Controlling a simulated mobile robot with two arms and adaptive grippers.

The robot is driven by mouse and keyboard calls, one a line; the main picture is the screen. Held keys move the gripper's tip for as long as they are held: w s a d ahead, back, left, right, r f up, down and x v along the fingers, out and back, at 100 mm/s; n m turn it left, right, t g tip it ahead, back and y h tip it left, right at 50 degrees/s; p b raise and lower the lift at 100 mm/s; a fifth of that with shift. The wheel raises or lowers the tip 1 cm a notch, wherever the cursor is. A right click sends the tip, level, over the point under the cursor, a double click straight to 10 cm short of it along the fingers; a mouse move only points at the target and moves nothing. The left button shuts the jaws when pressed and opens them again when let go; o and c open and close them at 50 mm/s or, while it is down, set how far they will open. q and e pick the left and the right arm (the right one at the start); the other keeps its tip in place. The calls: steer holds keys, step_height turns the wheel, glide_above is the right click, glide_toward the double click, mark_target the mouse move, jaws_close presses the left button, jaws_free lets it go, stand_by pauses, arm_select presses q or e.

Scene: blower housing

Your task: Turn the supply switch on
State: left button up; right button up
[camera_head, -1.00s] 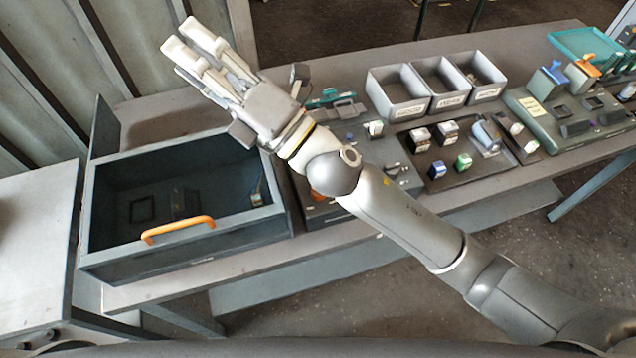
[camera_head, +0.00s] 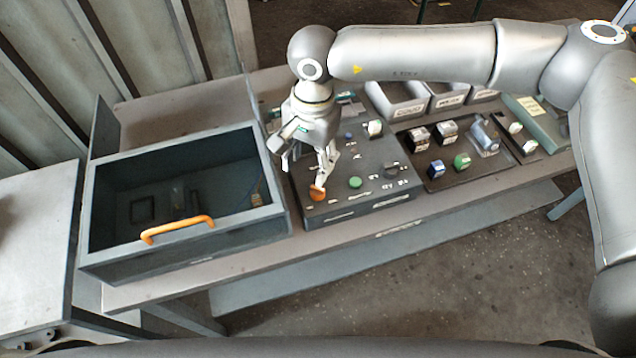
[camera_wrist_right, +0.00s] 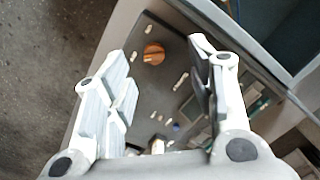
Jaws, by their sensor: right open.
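An orange rotary knob (camera_head: 317,193), which looks like the supply switch, sits at the front left of a dark control panel (camera_head: 340,205). In the right wrist view the knob (camera_wrist_right: 154,54) shows beyond and between the open fingers, with a darker line across its top. My right gripper (camera_head: 306,172) points down over the panel's left part, open and empty, with one fingertip close to the knob in the picture. I cannot tell whether it touches. The knob's label is too small to read. My left gripper is out of view.
A green button (camera_head: 355,182) and a dark knob (camera_head: 391,170) sit right of the orange knob. An open drawer box (camera_head: 110,262) with an orange handle (camera_head: 178,229) stands directly left. A tray (camera_head: 466,180) of coloured blocks lies to the right.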

mark_target(318, 191)
steer(key=shift+h, duration=0.3)
steer(key=f+p, duration=0.1)
steer(key=f, duration=0.2)
steer(key=d+f+p, duration=0.1)
steer(key=f+p, duration=0.1)
steer(key=f, duration=0.1)
steer(key=w+f+p, duration=0.1)
steer(key=f, duration=0.2)
steer(key=shift+w+d, duration=0.1)
steer(key=shift+d, duration=0.3)
steer(key=shift+f, duration=0.7)
